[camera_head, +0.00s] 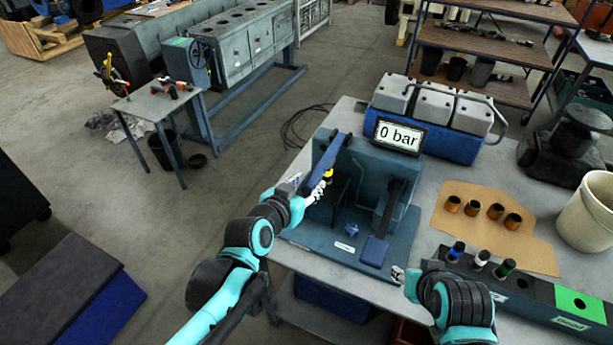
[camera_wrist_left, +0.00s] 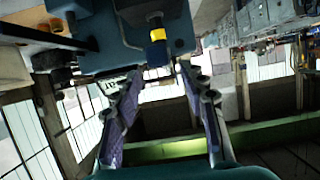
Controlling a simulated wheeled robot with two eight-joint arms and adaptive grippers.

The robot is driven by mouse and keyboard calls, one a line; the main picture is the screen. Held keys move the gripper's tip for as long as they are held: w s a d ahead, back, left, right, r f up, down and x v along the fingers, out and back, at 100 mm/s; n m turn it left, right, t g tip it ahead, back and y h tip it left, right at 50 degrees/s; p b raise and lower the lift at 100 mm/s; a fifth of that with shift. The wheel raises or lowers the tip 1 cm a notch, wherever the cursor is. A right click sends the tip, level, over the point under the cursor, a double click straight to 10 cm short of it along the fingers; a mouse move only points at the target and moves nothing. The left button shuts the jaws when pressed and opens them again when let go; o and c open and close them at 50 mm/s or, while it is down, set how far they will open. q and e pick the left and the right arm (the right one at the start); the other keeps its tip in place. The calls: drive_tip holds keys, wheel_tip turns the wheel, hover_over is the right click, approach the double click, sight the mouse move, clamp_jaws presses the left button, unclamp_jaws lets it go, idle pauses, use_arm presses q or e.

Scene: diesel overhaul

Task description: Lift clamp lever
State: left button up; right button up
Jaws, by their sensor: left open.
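The blue test stand (camera_head: 345,250) sits on the grey table. A blue bar-shaped lever (camera_head: 328,158) slants upward at its left side, seemingly the clamp lever. A second dark lever with a blue end (camera_head: 376,250) reaches down to the base plate on the right. A yellow-banded injector (camera_head: 328,176) stands by the slanted lever. My left gripper (camera_head: 318,190) is open beside the injector and lever. In the left wrist view, the injector (camera_wrist_left: 158,50) shows just beyond the open fingers (camera_wrist_left: 160,78), with nothing between them. My right gripper (camera_head: 399,273) is near the stand's front right corner; its jaws are unclear.
A "0 bar" display (camera_head: 398,137) stands behind the stand, before a blue case with white containers (camera_head: 433,105). On the right are a brown mat (camera_head: 480,240) with several small cups, a dark rack (camera_head: 530,290) with injectors and a white bucket (camera_head: 588,215).

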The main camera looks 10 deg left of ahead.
sight(314, 178)
use_arm(q)
drive_tip(key=shift+b+x, duration=0.65)
drive_tip(key=shift+x, duration=1.95)
drive_tip(key=shift+a, duration=0.1)
clamp_jaws()
